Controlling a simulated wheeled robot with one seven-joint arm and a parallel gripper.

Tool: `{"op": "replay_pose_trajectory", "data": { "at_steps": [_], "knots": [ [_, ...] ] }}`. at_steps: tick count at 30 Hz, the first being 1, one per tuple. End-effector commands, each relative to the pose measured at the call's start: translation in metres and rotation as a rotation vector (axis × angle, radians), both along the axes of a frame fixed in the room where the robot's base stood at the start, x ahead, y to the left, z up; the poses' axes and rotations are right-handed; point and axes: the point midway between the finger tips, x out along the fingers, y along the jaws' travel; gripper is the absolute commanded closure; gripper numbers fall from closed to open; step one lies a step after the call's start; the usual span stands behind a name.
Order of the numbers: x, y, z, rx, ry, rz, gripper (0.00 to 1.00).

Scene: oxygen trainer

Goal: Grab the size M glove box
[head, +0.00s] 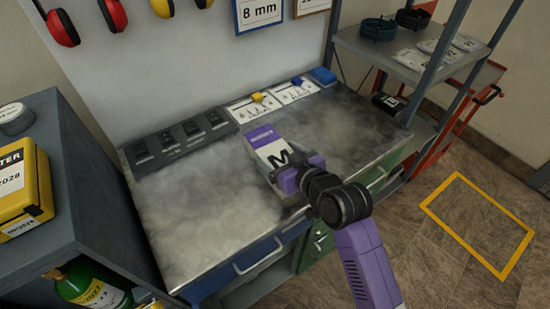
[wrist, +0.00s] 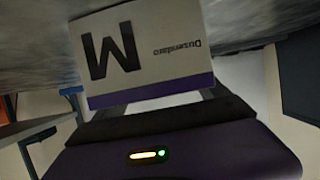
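The size M glove box (head: 266,146) is white and purple, with a large black M on its face. In the head view it is at the middle of the grey bench, right at the end of my gripper (head: 289,177). In the wrist view the box (wrist: 155,55) fills the upper middle, its M upside down and its purple edge towards my gripper (wrist: 162,103). Parts of the fingers show just below that edge; the box hides their tips. I cannot tell whether they are shut on it, or whether the box rests on the bench.
The bench top (head: 195,215) is mostly clear. Dark panels (head: 180,140) and white sheets (head: 272,98) with small yellow and blue items lie along its back. A dark cabinet with a yellow case (head: 25,188) stands left. A shelf rack (head: 420,62) stands right.

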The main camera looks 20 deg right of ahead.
Motion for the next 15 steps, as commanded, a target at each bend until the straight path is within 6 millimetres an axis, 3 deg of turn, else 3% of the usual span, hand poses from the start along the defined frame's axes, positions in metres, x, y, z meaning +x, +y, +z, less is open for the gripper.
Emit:
{"op": "replay_pose_trajectory", "data": {
  "at_steps": [1,9,15],
  "knots": [
    [-0.0001,-0.0001,-0.0001,0.000,0.000,0.000,0.28],
    [-0.0003,-0.0001,0.0000,0.000,0.000,0.000,0.80],
    [0.0000,-0.0002,0.0016,0.000,-0.003,0.000,0.83]
  ]
}}
